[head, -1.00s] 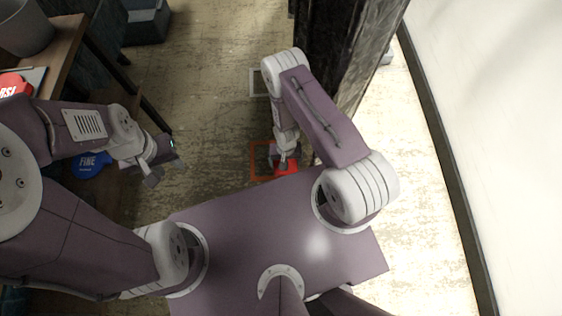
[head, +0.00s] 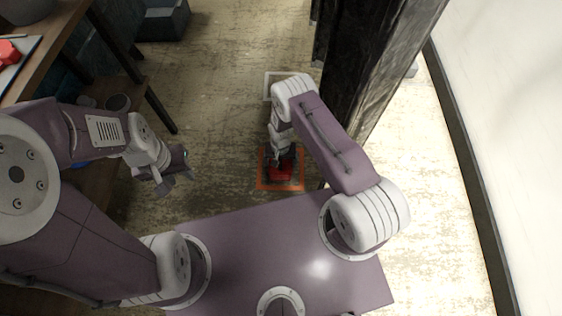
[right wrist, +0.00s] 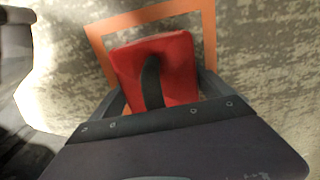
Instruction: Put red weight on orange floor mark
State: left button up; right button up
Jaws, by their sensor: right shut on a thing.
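The red weight (right wrist: 186,62) is a red block with a black strap-like handle in the right wrist view. In the head view the red weight (head: 281,174) shows over the orange floor mark (head: 261,180), a square orange outline. In the right wrist view the mark's outline (right wrist: 150,14) shows past the weight's far and side edges. Whether the weight touches the floor is hard to tell. My right gripper (right wrist: 158,92) is shut on the weight, with a dark finger at each side. My left gripper (head: 174,182) is empty, its fingers apart, in the air left of the mark.
A white floor mark (head: 270,84) lies beyond the orange one. A dark post (head: 375,70) stands close to the right of my right arm. A wooden table (head: 52,55) is at the left, a grey bin (head: 165,22) at the back. Floor between them is clear.

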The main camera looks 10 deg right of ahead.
jog(key=shift+r, duration=0.1)
jog(key=o, duration=1.8)
notch_tip(320, 180, up, 12)
jog(key=p, duration=0.8)
